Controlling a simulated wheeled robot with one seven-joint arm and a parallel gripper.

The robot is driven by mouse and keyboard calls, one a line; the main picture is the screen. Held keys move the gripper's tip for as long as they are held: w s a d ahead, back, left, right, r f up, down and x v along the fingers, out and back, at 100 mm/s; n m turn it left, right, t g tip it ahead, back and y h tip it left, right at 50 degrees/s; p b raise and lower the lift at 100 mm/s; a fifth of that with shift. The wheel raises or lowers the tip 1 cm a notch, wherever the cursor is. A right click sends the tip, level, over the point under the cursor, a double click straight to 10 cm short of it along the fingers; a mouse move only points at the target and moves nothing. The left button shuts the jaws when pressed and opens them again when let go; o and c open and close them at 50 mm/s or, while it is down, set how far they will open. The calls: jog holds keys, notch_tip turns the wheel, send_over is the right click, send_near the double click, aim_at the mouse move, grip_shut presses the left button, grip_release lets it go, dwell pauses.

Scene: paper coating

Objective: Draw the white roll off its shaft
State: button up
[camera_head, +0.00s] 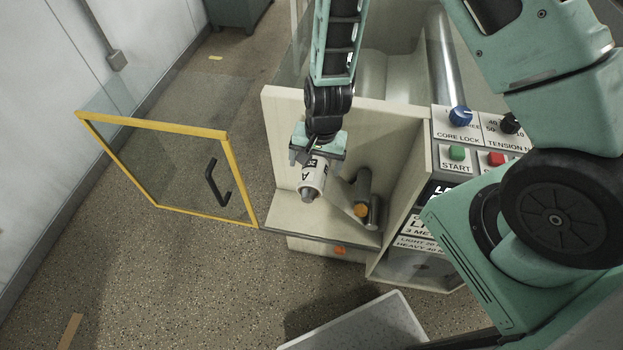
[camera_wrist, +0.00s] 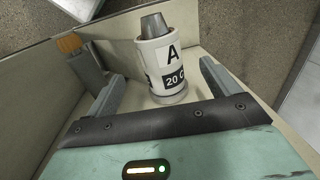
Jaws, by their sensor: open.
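The white roll (camera_head: 315,172), with black lettering "A" and "20 G", sits on its shaft, whose grey tapered end (camera_head: 307,194) sticks out of it. The roll (camera_wrist: 163,68) and the shaft end (camera_wrist: 153,25) also show in the wrist view. My gripper (camera_head: 318,152) is open at the roll. In the wrist view, one grey finger is on each side of the roll, with a visible gap on both sides.
A grey arm with an orange tip (camera_head: 361,210) stands right of the roll. The yellow-framed clear door (camera_head: 233,172) is swung open at left. The control panel (camera_head: 455,160), with knobs and buttons, is at right. A pale tray (camera_head: 365,328) is at the front.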

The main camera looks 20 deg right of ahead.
aim_at(313, 177)
jog(key=f, duration=0.3)
jog(key=f+p, duration=0.1)
jog(key=f, duration=0.5)
jog(key=shift+w+a, duration=0.25)
jog(key=shift+a, duration=0.1)
jog(key=c, duration=1.1)
jog(key=shift+s+a, duration=1.45)
jog(key=shift+s, duration=0.6)
jog(key=shift+s+a, duration=1.5)
jog(key=shift+s, duration=0.5)
jog(key=shift+s+a, duration=1.45)
jog(key=shift+s, duration=0.6)
